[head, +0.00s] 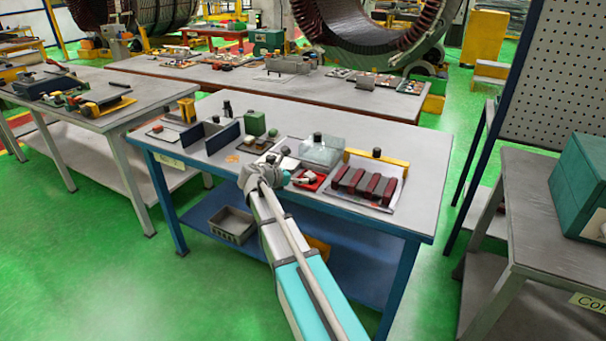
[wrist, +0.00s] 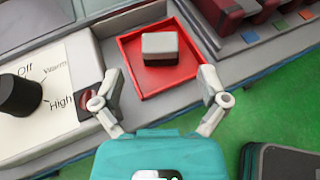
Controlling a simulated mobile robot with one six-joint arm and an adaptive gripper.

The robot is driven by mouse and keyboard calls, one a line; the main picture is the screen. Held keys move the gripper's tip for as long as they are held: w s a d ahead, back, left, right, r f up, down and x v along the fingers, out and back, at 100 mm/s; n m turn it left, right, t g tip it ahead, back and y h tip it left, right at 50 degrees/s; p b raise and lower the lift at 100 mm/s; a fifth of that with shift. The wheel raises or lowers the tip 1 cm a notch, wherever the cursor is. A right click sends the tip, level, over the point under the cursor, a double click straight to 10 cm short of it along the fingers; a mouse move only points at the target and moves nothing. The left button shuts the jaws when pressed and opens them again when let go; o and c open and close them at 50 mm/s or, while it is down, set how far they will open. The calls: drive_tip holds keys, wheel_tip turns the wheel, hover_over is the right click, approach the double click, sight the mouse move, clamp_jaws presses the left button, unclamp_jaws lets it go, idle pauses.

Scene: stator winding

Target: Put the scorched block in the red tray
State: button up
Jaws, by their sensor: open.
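The red tray (wrist: 180,82) lies in front of my gripper in the wrist view, and it also shows right of my gripper in the head view (head: 317,184). A small block (wrist: 160,50) with a pale top and a darker grey-brown side rests inside the tray, toward its far side. I cannot tell for sure whether it is the scorched block. My gripper (wrist: 161,82) is open and empty, its fingers spread on either side of the tray's near part, apart from the block. In the head view my gripper (head: 268,168) is over the blue-legged table's front edge.
A panel (wrist: 60,75) with a black knob (wrist: 18,95) marked Off, Warm and High stands left of the tray. Several dark red blocks (head: 368,185) in a rack lie to the right. A clear box (head: 320,150) stands behind. The table's right end is clear.

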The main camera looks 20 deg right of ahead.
drive_tip(key=p+v, duration=0.1)
drive_tip(key=v, duration=0.5)
drive_tip(key=shift+p, duration=0.4)
drive_tip(key=shift+a+r, duration=0.1)
drive_tip(key=s+a+f+m+g+y, duration=0.1)
drive_tip(key=s+a+f+m+y, duration=0.2)
drive_tip(key=s+m, duration=0.4)
drive_tip(key=s+a+f+m+g+y, duration=0.1)
drive_tip(key=s+a+f+m+y, duration=0.3)
drive_tip(key=s+a+m+y, duration=0.1)
drive_tip(key=s+a+f+m+g+y, duration=0.1)
drive_tip(key=s+a+f+m+y, duration=0.3)
drive_tip(key=s+m, duration=0.5)
drive_tip(key=shift+s+a+f+g+y, duration=0.3)
drive_tip(key=shift+s+a+y, duration=0.35)
drive_tip(key=shift+s, duration=0.3)
